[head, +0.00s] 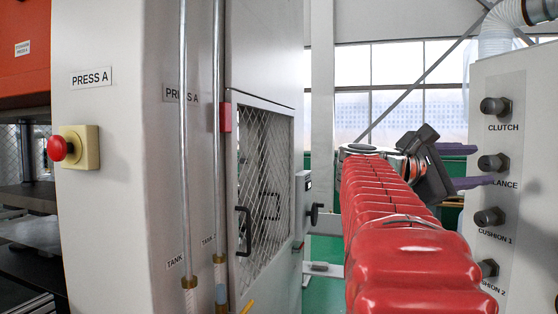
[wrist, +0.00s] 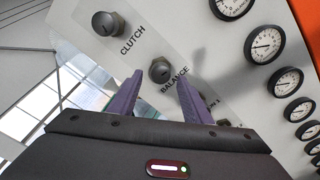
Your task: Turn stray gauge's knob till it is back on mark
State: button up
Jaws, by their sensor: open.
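A panel (head: 530,130) at the right of the head view carries dark knobs labelled CLUTCH (head: 494,106), BALANCE (head: 494,162), CUSHION 1 (head: 489,217) and CUSHION 2 (head: 488,268). My gripper (head: 478,166) is open with purple fingers pointing at the panel, level with the BALANCE knob. In the wrist view the BALANCE knob (wrist: 160,70) shows beyond and between the fingertips (wrist: 160,80); contact cannot be told. The CLUTCH knob (wrist: 107,23) is up and left. Several round gauges, one of them here (wrist: 266,43), line the right; which one is off its mark is too small to tell.
PRESS A's pale column (head: 130,180) with a red button (head: 60,148) stands at the left. A mesh door (head: 265,175) with a handle is beside it. A white hose (head: 496,40) hangs above the panel. Green floor (head: 325,250) shows between.

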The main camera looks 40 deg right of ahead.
aim_at(482, 164)
jog(key=shift+x, duration=2.1)
jog(key=shift+c, duration=0.2)
jog(key=c, duration=0.9)
jog(key=shift+d, duration=0.1)
jog(key=shift+c, duration=0.5)
